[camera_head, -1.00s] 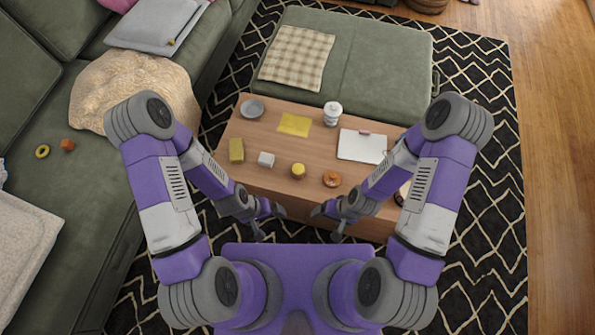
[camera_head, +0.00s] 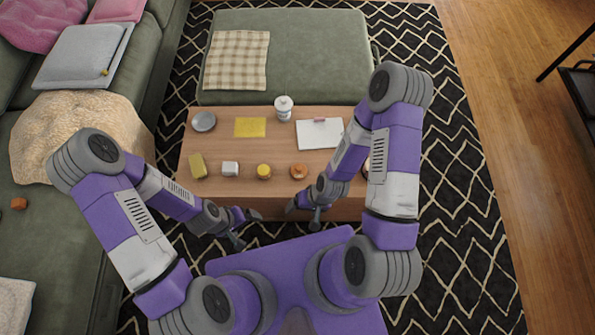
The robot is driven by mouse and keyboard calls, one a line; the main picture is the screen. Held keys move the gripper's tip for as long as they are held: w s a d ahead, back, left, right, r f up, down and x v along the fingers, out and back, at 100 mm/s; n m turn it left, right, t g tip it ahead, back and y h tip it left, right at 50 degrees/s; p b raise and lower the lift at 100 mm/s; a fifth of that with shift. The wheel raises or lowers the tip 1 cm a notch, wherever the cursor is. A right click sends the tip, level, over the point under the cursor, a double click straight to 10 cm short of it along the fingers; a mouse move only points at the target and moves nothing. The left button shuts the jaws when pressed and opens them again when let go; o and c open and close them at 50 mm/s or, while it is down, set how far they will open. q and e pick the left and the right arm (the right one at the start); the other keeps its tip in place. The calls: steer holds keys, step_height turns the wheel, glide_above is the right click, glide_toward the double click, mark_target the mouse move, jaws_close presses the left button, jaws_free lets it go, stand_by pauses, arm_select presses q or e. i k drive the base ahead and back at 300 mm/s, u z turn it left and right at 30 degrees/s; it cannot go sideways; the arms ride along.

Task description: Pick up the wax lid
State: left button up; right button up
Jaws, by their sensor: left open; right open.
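I cannot tell for sure which item is the wax lid. A small round yellow-topped item (camera_head: 264,171) stands near the front edge of the wooden table (camera_head: 225,144), and a white lidded jar (camera_head: 284,107) stands at the back. My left gripper (camera_head: 247,228) is open and empty, in front of the table at its front edge. My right gripper (camera_head: 302,216) is open and empty, just right of it, also by the front edge. Neither touches an item on the table.
The table also bears a yellow block (camera_head: 198,166), white cube (camera_head: 230,169), orange round item (camera_head: 299,171), grey dish (camera_head: 204,121), yellow sheet (camera_head: 250,127) and white pad (camera_head: 318,134). A green ottoman (camera_head: 315,60) stands behind; a sofa (camera_head: 60,220) is left. Patterned rug shows at right.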

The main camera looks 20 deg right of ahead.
mark_target(299, 171)
steer(key=u, duration=2)
steer(key=k, duration=0.95)
steer(key=z, duration=0.9)
steer(key=i, duration=0.5)
steer(key=u, duration=0.05)
